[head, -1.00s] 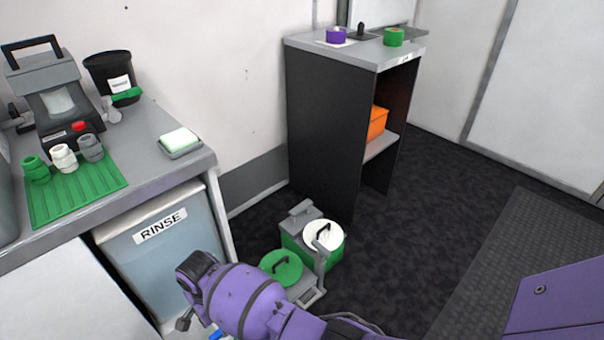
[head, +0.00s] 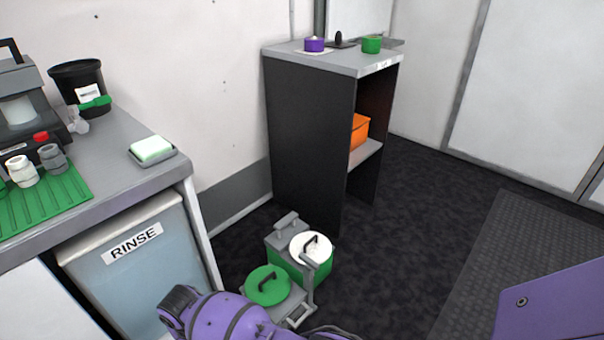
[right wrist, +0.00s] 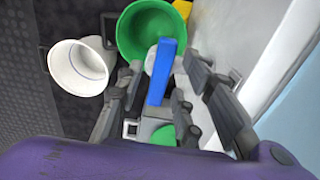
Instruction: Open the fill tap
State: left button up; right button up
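A blue bar-shaped handle (right wrist: 162,72), seemingly the tap lever, shows in the right wrist view with a pale round part behind its upper left. My right gripper (right wrist: 160,78) is open, with dark fingers on both sides of the blue handle. I cannot tell whether either finger touches it. In the head view my purple arm (head: 225,318) reaches in front of the RINSE bin (head: 140,255). Its gripper and the tap are out of sight there. My left gripper is in neither current view.
A green-lidded container (head: 268,286) and a white-lidded one (head: 311,248) stand on the floor beside the counter (head: 150,185). The counter holds a green mat (head: 60,205), small bottles, a soap dish (head: 153,153) and a black tub (head: 80,85). A dark shelf (head: 310,140) stands behind.

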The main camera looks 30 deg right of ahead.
jog(key=shift+w+r, duration=0.15)
jog(key=shift+w, duration=0.05)
grip_shut()
